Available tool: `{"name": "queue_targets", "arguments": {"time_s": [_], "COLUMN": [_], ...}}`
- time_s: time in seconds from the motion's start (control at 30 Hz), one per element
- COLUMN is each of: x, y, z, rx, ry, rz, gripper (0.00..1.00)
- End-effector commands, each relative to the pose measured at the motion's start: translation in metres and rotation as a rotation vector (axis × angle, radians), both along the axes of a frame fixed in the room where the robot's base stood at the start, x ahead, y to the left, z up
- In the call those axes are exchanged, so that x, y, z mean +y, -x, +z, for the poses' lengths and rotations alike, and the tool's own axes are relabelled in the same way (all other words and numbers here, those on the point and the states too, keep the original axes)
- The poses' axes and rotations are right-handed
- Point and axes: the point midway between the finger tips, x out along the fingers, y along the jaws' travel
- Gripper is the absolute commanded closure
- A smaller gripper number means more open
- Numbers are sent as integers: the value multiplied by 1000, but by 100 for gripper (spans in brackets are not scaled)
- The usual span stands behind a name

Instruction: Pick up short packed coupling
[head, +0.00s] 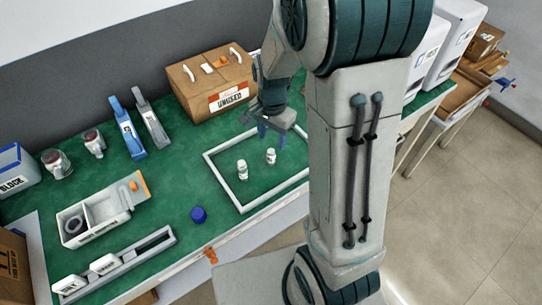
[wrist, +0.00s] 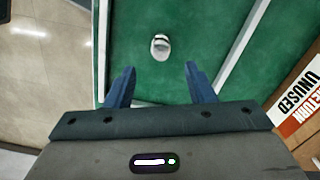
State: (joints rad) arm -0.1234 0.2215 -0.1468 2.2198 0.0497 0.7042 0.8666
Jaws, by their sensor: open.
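Two small white fittings stand on the green mat inside a white rectangular frame in the head view: a left one (head: 242,170) and a right one (head: 271,156). The right one looks slightly smaller, but I cannot tell for sure which is the short packed coupling. My gripper (head: 272,137) is open and empty above the frame's back part, close to the right fitting. In the wrist view one white fitting (wrist: 160,47) lies ahead of and between the blue fingertips (wrist: 159,68), apart from both. The other fitting is not visible there.
The white frame (head: 226,183) surrounds the fittings. A cardboard box (head: 205,85) marked UNUSED stands behind. A blue cap (head: 198,214), a grey-white divided tray (head: 98,228) and a long rail (head: 145,250) lie to the left. Bare green mat surrounds the fittings.

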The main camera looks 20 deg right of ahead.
Motion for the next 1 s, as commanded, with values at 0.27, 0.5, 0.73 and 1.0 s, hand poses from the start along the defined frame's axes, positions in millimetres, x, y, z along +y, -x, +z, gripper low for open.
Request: {"name": "queue_targets", "arguments": {"time_s": [0.27,0.5,0.73,1.0], "x": [3,3,3,3], "y": [2,1,1,1], "z": [-31,-52,-52,-52], "rx": [5,0,-1,-1], "ry": [0,0,0,0], "rz": [1,1,1,1], "gripper": [51,51,54,100]}}
